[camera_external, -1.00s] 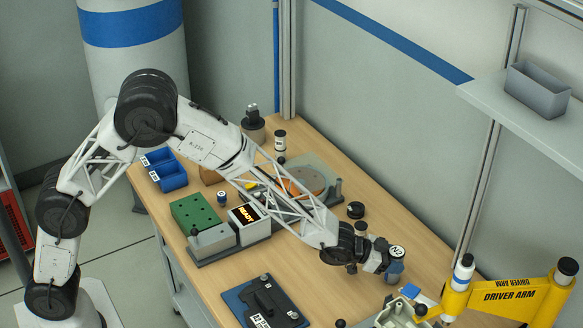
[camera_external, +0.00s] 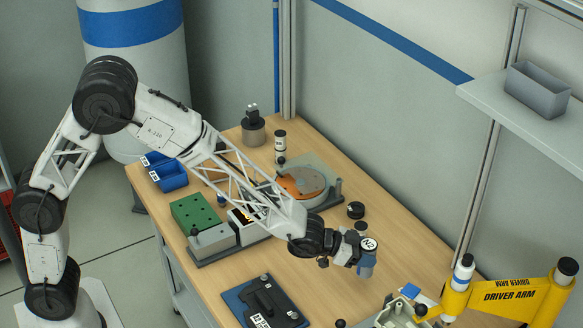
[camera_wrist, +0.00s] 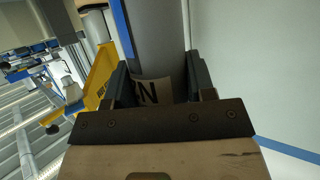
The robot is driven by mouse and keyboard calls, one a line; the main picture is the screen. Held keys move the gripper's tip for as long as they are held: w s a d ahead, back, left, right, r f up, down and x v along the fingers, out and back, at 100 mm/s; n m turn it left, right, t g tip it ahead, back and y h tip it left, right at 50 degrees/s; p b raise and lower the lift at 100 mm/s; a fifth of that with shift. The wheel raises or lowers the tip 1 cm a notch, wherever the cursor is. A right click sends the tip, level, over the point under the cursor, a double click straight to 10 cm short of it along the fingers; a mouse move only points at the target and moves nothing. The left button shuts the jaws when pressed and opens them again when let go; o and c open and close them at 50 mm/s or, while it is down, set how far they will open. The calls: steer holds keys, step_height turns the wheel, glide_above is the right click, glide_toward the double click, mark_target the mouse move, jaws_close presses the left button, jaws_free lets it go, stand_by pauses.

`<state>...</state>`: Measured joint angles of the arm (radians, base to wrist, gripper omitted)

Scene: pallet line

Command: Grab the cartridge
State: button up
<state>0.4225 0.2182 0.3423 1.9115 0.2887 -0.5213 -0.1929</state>
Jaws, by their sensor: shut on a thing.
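My gripper (camera_external: 352,247) is shut on a blue-grey cylindrical cartridge (camera_external: 367,264) with a white N2 label on its top end. The cartridge appears held above the wooden bench, near its right rear side. In the wrist view, the grey cartridge (camera_wrist: 155,45) sits between the two dark fingers of my gripper (camera_wrist: 160,82), and part of an N label shows on it. The gripper covers some of its side in the outside view.
A yellow driver arm (camera_external: 510,293) and a pale fixture (camera_external: 395,313) stand at the right front. A black device on a blue mat (camera_external: 232,299) lies at the front. An orange disc (camera_external: 302,180) and a green block (camera_external: 194,213) are further back. Bench between is partly clear.

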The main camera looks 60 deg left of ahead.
steer(key=s+a, duration=0.3)
steer(key=s, duration=0.4)
steer(key=shift+r, duration=0.4)
steer(key=shift+a, duration=0.1)
